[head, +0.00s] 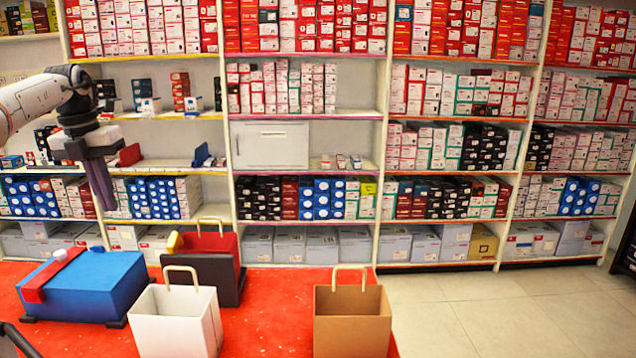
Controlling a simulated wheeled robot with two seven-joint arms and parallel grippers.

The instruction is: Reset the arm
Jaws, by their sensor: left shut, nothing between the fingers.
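My left arm comes in from the upper left, white with dark joints. My left gripper (101,187) hangs pointing down in front of the shelves, with its dark fingers together and nothing between them. It is in the air above the blue box (95,283) and touches nothing that I can see. My right gripper does not show; only a dark piece at the lower left edge is in view, and I cannot tell what it is.
A dark red and black bag (206,262), a white bag (172,322) and a brown bag (352,325) stand on the red carpet (270,300). Shelves (303,115) full of boxes line the back. The tiled floor (500,310) at the right is clear.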

